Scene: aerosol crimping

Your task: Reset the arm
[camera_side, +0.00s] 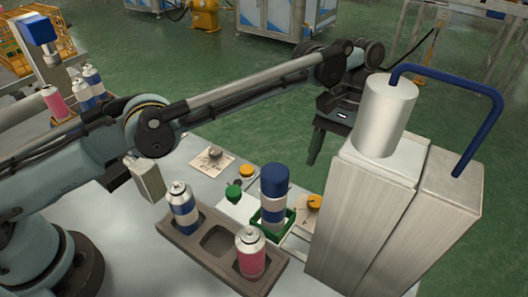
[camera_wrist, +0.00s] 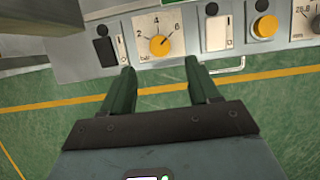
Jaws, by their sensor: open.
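My gripper (camera_side: 315,148) is open and empty. It hangs in the air to the right of the blue cylinder (camera_side: 274,180), near the metal column machine. In the wrist view its two dark green fingers (camera_wrist: 161,88) are spread apart with nothing between them. Beyond the fingertips is a panel with a dial (camera_wrist: 160,45) marked 2, 4, 6 and a yellow knob. The blue cylinder stands above a silver and blue can (camera_side: 273,205) in a green holder (camera_side: 258,217).
A brown tray (camera_side: 187,238) holds a blue-banded can (camera_side: 183,207) and a pink can (camera_side: 249,252); its middle slot is empty. A tall metal machine (camera_side: 350,215) with a blue pipe (camera_side: 455,84) stands at right. More cans (camera_side: 86,90) are at back left.

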